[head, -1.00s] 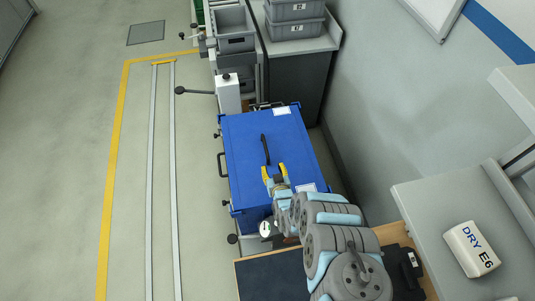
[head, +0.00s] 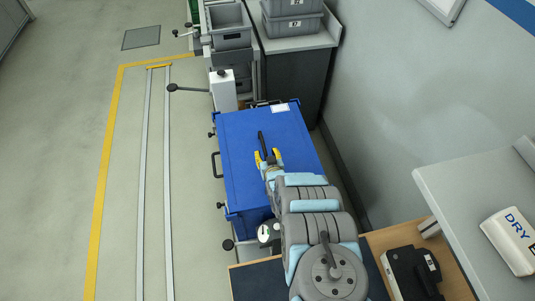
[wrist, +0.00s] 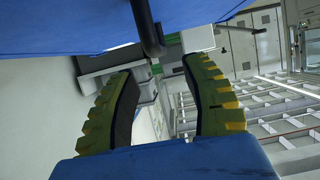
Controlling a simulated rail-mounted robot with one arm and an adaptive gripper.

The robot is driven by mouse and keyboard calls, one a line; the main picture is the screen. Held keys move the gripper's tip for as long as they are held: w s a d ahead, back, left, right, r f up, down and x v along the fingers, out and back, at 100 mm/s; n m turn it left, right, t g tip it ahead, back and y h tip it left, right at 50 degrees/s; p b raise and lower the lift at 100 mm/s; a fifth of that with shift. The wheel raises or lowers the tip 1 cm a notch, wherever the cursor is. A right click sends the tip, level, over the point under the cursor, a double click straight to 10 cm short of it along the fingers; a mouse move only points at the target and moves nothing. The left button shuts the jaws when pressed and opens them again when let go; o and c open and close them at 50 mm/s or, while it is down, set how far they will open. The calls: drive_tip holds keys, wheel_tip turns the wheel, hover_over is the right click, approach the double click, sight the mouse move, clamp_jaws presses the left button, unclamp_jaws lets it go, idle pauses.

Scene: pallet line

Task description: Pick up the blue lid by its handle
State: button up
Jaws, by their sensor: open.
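The blue lid (head: 235,160) lies flat on top of a box beside the floor rails. Its black handle (head: 262,143) is a slim bar near the lid's middle. My gripper (head: 267,154) is open, with yellow fingers at the handle's near end. In the wrist view, my gripper (wrist: 160,68) shows its fingers apart with nothing between them. There the handle (wrist: 147,22) stands out from the lid (wrist: 60,25), at the top of the picture, just beyond the fingertips. I cannot tell whether a finger touches it. My arm hides the lid's near right part.
Grey bins (head: 292,22) stand on a counter behind the lid. A white post with a black-knobbed lever (head: 190,88) is at the lid's far left. A grey wall (head: 380,110) runs along the right.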

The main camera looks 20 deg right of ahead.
sight(264, 147)
drive_tip(key=shift+b+x, duration=0.65)
drive_tip(key=shift+x, duration=0.85)
drive_tip(key=shift+w, duration=0.1)
drive_tip(key=shift+b+x, duration=0.35)
drive_tip(key=shift+x, duration=0.55)
drive_tip(key=shift+w+d+f, duration=0.1)
drive_tip(key=shift+w+f, duration=0.15)
drive_tip(key=shift+w, duration=0.05)
drive_tip(key=shift+b+x, duration=1.15)
drive_tip(key=shift+b, duration=0.05)
drive_tip(key=shift+r, duration=0.1)
clamp_jaws()
